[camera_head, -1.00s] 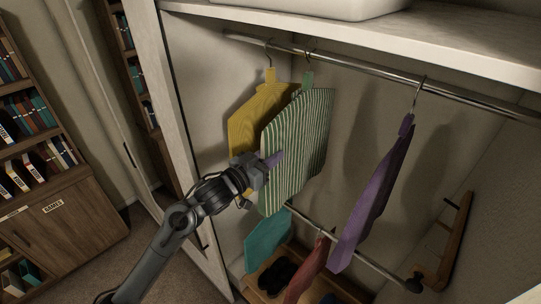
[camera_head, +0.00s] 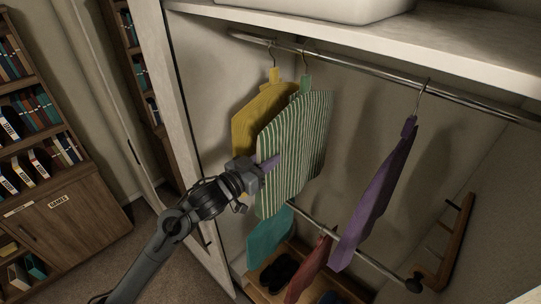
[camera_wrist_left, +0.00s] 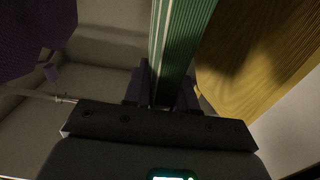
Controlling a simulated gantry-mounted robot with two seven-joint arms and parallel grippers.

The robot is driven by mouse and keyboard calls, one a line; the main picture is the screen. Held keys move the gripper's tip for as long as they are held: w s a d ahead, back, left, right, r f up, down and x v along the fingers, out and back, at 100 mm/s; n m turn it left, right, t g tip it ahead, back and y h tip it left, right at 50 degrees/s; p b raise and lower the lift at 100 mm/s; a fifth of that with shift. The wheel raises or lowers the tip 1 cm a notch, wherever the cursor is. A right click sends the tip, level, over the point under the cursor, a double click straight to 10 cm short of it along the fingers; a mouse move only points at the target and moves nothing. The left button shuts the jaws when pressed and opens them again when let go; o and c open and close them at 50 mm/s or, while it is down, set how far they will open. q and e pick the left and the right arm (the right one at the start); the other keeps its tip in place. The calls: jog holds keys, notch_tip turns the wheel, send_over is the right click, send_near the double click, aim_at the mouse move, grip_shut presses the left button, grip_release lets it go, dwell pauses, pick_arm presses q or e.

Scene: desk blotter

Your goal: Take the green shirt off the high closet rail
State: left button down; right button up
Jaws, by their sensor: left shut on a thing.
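The green-and-white striped shirt (camera_head: 302,140) hangs from a green hanger (camera_head: 305,86) under the high closet rail (camera_head: 350,69). Its hook is still at the rail. My left gripper (camera_head: 272,163) is at the shirt's near left edge, its purple fingers shut on the cloth. In the left wrist view the shirt (camera_wrist_left: 182,30) shows edge-on as a narrow striped band running down between the two fingers (camera_wrist_left: 162,92). The exact grip area is partly hidden by the gripper body. My right gripper is not in view.
A yellow shirt (camera_head: 256,118) hangs close behind, to the left; a purple shirt (camera_head: 372,205) hangs well to the right. A lower rail (camera_head: 345,235) holds a teal garment (camera_head: 268,232) and a red one (camera_head: 311,268). A shelf (camera_head: 440,45) lies above; the closet's side panel (camera_head: 178,130) stands left.

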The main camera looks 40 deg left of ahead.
aim_at(258, 164)
pick_arm(q)
jog(key=shift+s+r+p, duration=0.1)
jog(key=shift+s+p, duration=0.65)
jog(key=shift+s, duration=1.75)
jog(key=shift+r, duration=0.1)
